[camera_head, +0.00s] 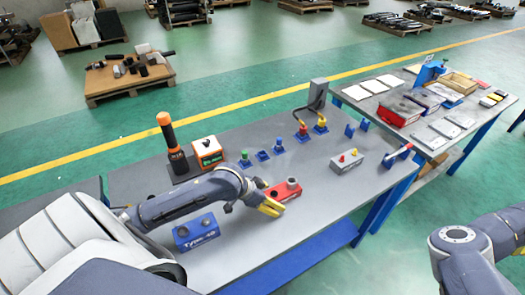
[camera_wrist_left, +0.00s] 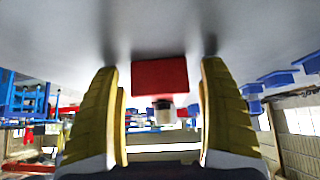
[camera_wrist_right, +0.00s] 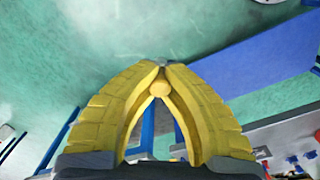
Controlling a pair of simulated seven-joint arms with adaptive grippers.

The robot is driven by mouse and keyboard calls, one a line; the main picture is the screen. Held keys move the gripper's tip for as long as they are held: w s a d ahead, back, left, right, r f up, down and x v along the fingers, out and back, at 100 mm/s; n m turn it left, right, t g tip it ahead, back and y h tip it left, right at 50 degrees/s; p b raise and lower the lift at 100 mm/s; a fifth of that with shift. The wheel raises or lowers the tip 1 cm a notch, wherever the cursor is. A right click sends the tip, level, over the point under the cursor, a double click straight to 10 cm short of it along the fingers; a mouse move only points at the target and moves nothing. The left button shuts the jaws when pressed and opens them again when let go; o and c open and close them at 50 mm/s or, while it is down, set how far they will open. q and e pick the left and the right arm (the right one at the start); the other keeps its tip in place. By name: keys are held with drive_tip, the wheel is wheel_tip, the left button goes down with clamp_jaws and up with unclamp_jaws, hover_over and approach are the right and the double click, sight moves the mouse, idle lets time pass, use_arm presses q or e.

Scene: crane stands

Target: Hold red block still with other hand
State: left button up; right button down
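The red block (camera_head: 281,193) lies on the grey table and has a short grey cylinder (camera_head: 292,183) at its far end. My left gripper (camera_head: 270,206) is low over the table at the block's near left side. In the left wrist view, the red block (camera_wrist_left: 160,76) appears between the yellow fingers of my left gripper (camera_wrist_left: 160,85), with gaps on both sides. The left gripper is open and holds nothing. My right gripper (camera_wrist_right: 162,65) has its fingertips together with nothing between them, away from the block.
A blue labelled block (camera_head: 196,232) stands beside my left arm. An orange-topped post (camera_head: 170,140) and an orange box (camera_head: 208,153) stand behind it. Small blue holders (camera_head: 263,155) line the table behind the red block. A grey block with knobs (camera_head: 346,161) is to the right.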

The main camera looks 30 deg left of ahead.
use_arm(q)
drive_tip(key=v, duration=1.2)
